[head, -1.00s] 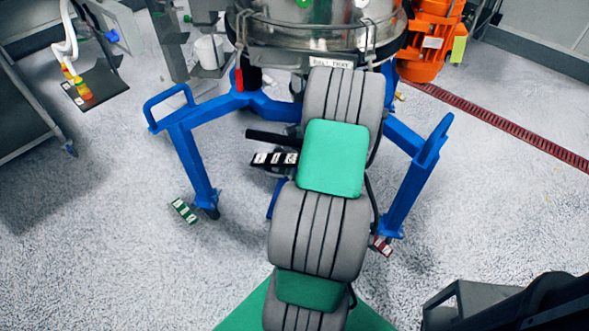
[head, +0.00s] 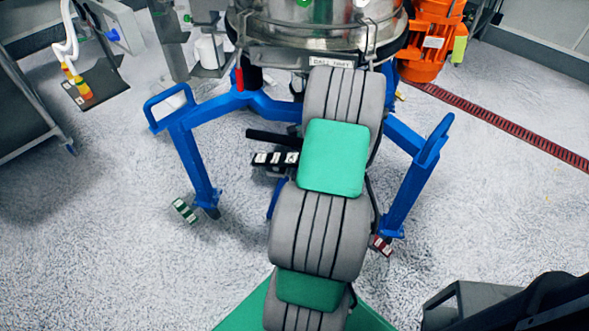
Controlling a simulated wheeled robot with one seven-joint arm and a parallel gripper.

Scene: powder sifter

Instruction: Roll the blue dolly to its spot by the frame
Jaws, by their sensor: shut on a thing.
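A blue wheeled stand with angled legs and loop handles, which looks like the dolly (head: 187,150), stands under a round steel vessel (head: 300,30) with a label on its rim. One handle rises at the left and one at the right. A caster shows under the left leg. My grey and green arm reaches forward over the middle of the stand and hides its centre. My gripper is hidden beyond the arm, so its hold does not show. A black bar and a black-and-white striped block (head: 275,160) stick out left of the arm.
A green-and-white striped block (head: 185,210) lies by the left leg and a red-and-white one (head: 382,246) by the right leg. An orange motor (head: 432,40) is at the back right, near a red floor drain (head: 500,125). A grey cart edge is at left. Floor around is mostly clear.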

